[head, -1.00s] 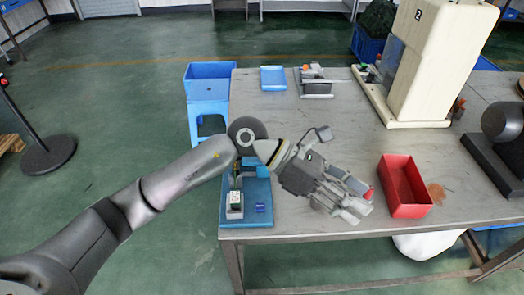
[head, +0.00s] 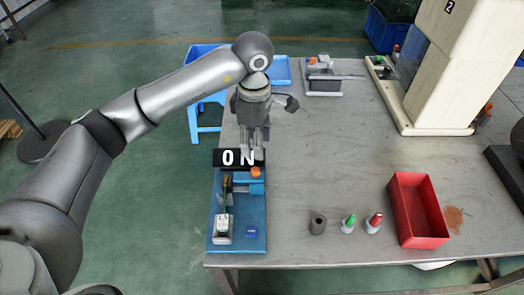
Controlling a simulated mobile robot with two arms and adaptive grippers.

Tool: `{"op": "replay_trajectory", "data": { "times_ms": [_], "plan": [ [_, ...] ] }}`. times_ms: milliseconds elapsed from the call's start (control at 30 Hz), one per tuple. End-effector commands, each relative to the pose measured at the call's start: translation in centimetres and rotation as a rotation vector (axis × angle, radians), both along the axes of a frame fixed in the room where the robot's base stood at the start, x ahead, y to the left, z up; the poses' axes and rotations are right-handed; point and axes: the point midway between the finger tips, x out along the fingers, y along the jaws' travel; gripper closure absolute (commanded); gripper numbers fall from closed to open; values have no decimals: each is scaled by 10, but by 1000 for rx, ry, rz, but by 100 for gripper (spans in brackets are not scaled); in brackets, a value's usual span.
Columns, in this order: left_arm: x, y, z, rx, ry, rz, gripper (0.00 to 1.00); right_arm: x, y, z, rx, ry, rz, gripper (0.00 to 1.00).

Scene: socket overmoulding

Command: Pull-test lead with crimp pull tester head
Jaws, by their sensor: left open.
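The crimp pull tester stands on a blue base plate (head: 238,243) at the table's left front corner. A white block (head: 223,228) sits on its front left, and a thin brownish-green lead (head: 227,190) runs up from there. An orange button (head: 256,172) sits at the tester's back right. Behind it a black sign (head: 228,158) reads "ON". My left gripper (head: 252,156) points down just behind the orange button, its fingers overlapping the sign. It is open and holds nothing; I cannot tell whether it touches the button. My right gripper is not in view.
A grey cup-like piece (head: 317,223), a green-topped bottle (head: 348,223) and a red-topped bottle (head: 374,222) stand at the front, left of a red bin (head: 420,243). A cream machine (head: 447,60) stands back right. The table's middle is clear.

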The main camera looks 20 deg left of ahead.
Motion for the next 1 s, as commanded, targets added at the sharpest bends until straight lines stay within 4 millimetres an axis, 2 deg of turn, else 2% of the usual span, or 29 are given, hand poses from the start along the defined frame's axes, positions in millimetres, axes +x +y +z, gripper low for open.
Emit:
{"op": "replay_trajectory", "data": {
  "times_ms": [100, 167, 400, 500, 600, 700, 833, 1000],
  "plan": [
    [0, 2, -4, 8, 1, 2, 56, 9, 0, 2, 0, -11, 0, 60],
    [0, 2, -10, 7, 3, 2, 56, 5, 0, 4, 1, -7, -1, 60],
    [-2, 2, -53, 7, 5, 2, 56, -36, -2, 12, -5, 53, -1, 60],
    [-1, 1, -72, 5, 4, 3, 56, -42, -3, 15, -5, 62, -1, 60],
    [-1, 1, -87, 5, 3, 2, 56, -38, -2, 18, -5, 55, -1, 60],
    [-1, 1, -99, 5, 2, 2, 56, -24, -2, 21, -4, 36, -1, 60],
    [-1, 1, -106, 5, 1, 1, 56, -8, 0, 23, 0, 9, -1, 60],
    [-1, 1, -108, 5, 0, 1, 56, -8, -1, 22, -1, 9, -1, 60]
  ]
}}
